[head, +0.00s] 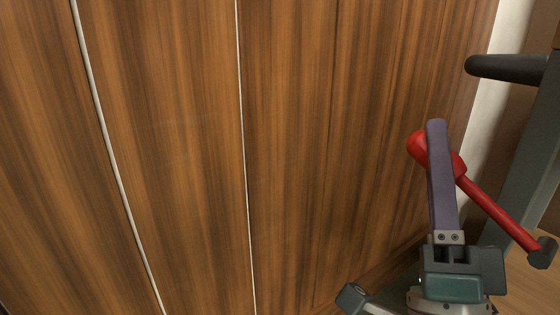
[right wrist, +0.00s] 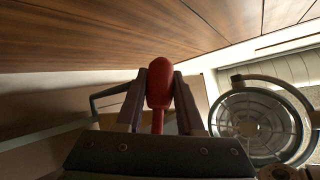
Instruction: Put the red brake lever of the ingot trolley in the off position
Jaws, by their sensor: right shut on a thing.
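The red brake lever (head: 495,212) shows at the right of the head view. It slants from a dark pivot (head: 543,252) at lower right up to a rounded red knob (head: 417,147) at upper left. My right gripper (head: 437,135) is shut on the lever near its knob; one purple-grey finger covers part of it. In the right wrist view the red knob (right wrist: 159,85) stands between the two fingertips of my right gripper (right wrist: 160,78). My left gripper is not in view.
Grey-green trolley framework (head: 535,150) with a dark rounded handle (head: 505,68) stands at the right edge. Wood panelling (head: 170,140) with pale seams fills the left and middle. A round, ring-rimmed object (right wrist: 258,125) shows at right in the wrist view.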

